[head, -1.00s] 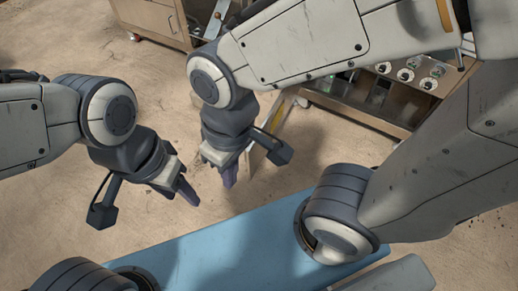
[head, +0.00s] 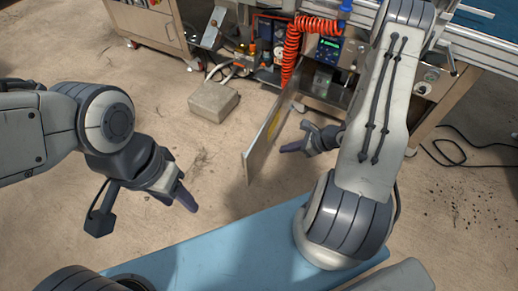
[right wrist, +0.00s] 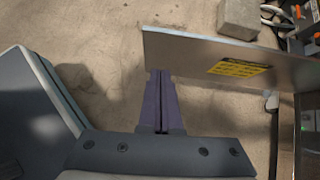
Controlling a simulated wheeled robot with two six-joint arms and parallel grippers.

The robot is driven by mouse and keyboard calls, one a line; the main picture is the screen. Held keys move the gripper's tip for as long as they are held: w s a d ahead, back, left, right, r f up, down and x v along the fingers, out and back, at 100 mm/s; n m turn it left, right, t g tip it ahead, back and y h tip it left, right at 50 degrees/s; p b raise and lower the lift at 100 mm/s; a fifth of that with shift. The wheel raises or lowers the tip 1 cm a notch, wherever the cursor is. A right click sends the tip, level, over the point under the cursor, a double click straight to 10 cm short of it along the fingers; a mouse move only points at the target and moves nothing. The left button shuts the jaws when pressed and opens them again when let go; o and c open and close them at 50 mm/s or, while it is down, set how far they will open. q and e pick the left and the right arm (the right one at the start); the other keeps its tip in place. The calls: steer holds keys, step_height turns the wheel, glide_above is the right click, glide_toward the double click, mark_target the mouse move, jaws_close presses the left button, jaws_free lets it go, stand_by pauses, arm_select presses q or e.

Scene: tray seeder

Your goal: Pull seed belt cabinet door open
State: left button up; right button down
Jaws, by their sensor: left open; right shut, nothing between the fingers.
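The seed belt cabinet door (head: 262,143) is a thin metal panel with a yellow label. It stands swung well out from the cabinet (head: 330,84), whose front opening shows dark behind it. My right gripper (head: 288,149) is shut and empty, just right of the door, on the side with the label. In the right wrist view the shut fingers (right wrist: 161,75) point towards the door panel (right wrist: 190,49) near its free end; whether they touch it I cannot tell. My left gripper (head: 186,198) is open and empty over the floor, left of the door and apart from it.
A grey block (head: 213,101) lies on the floor left of the door. A red coiled hose (head: 292,55) hangs by the cabinet. A metal cart (head: 148,24) stands at the back left. Black cable (head: 450,155) lies on the floor at right. Floor around the door is clear.

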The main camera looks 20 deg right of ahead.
steer(key=f, duration=0.1)
steer(key=b, duration=0.2)
glide_toward(252, 152)
step_height(252, 152, down, 4)
steer(key=shift+w+a, duration=1.1)
steer(key=shift+a, duration=0.1)
steer(key=shift+w+a+m, duration=0.25)
steer(key=shift+w+m, duration=0.05)
steer(key=shift+w, duration=0.05)
